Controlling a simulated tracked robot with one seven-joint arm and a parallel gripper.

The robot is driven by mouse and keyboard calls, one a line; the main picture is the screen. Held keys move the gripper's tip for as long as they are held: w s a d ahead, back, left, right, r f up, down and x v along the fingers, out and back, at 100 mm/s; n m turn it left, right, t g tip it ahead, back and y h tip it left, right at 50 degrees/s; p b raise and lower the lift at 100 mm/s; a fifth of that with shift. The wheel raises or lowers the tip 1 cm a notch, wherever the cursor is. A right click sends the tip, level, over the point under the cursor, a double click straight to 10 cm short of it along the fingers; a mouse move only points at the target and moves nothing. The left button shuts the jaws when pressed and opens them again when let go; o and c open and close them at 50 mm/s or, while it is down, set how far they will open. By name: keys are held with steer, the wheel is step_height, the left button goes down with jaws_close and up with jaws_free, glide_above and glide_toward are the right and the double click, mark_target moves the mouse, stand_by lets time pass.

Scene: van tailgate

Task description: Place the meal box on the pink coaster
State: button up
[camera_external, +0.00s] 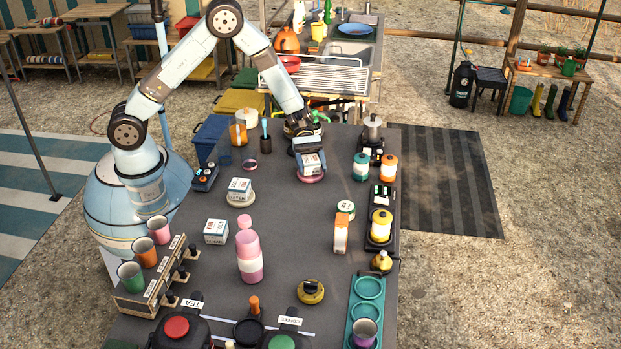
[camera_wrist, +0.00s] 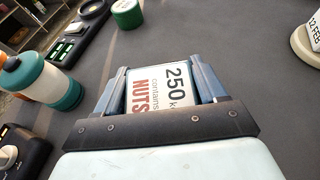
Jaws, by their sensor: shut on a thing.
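A small white and blue-grey meal box (camera_external: 311,163) is between the fingers of my gripper (camera_external: 308,150). In the wrist view, the meal box (camera_wrist: 158,88) shows a label reading "250 k" and "contains NUTS", with a blue finger of my gripper (camera_wrist: 160,90) on each side. The pink coaster (camera_external: 312,179) is directly under the box, with only its front rim showing. I cannot tell whether the box touches it. The coaster is hidden in the wrist view.
A similar box (camera_external: 240,187) sits on a beige coaster (camera_external: 240,200), and another box (camera_external: 216,231) stands on the table. Teal (camera_external: 361,167) and orange (camera_external: 389,168) canisters stand to the right. A pink bottle (camera_external: 249,258) stands nearer the front. Bare tabletop lies between them.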

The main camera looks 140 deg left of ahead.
mark_target(310, 157)
steer(key=shift+f, duration=0.2)
steer(key=o, duration=1.1)
steer(key=shift+f, duration=0.1)
steer(key=shift+o, duration=0.2)
steer(key=v, duration=0.2)
steer(key=shift+s+a+r, duration=0.2)
steer(key=shift+s, duration=0.1)
step_height(310, 157, up, 5)
steer(key=shift+s+r, duration=0.15)
steer(key=shift+r, duration=0.9)
